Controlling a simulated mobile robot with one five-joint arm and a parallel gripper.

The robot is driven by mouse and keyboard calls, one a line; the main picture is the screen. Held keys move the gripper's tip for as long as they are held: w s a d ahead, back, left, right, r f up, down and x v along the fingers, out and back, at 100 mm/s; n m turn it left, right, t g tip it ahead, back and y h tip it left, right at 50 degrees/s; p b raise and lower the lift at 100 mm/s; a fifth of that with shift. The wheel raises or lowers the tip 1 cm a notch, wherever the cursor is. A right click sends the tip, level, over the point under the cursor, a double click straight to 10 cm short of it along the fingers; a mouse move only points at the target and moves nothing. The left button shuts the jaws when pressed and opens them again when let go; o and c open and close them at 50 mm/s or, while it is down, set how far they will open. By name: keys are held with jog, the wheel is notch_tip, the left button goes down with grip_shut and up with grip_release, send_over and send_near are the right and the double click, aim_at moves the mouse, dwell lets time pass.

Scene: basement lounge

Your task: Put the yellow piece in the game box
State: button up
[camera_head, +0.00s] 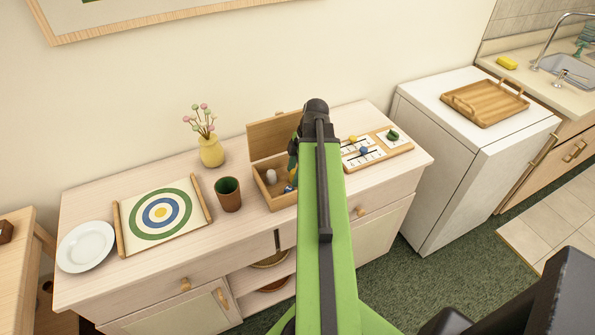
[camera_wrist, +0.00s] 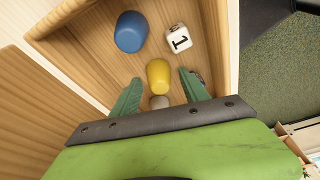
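A yellow piece (camera_wrist: 158,75) is inside the wooden game box (camera_wrist: 95,65), in front of and between my gripper's fingers, with gaps on both sides. My gripper (camera_wrist: 161,92) has its two green fingers spread apart and is empty. A blue piece (camera_wrist: 130,32) and a white die (camera_wrist: 178,38) are also in the box. A grey piece (camera_wrist: 160,102) shows partly behind the yellow one. In the head view the box (camera_head: 262,190) stands with its lid (camera_head: 274,134) open; my arm hides its right part. The gripper is mostly hidden there.
A game board (camera_head: 375,158) with several coloured pieces, one of them yellow (camera_head: 353,139), lies right of my arm. A brown cup (camera_head: 228,194), a yellow vase (camera_head: 211,151), a target board (camera_head: 133,227) and a plate (camera_head: 86,246) stand to the left.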

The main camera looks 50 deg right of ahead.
jog(key=p+v, duration=1.2)
jog(key=shift+r, duration=0.15)
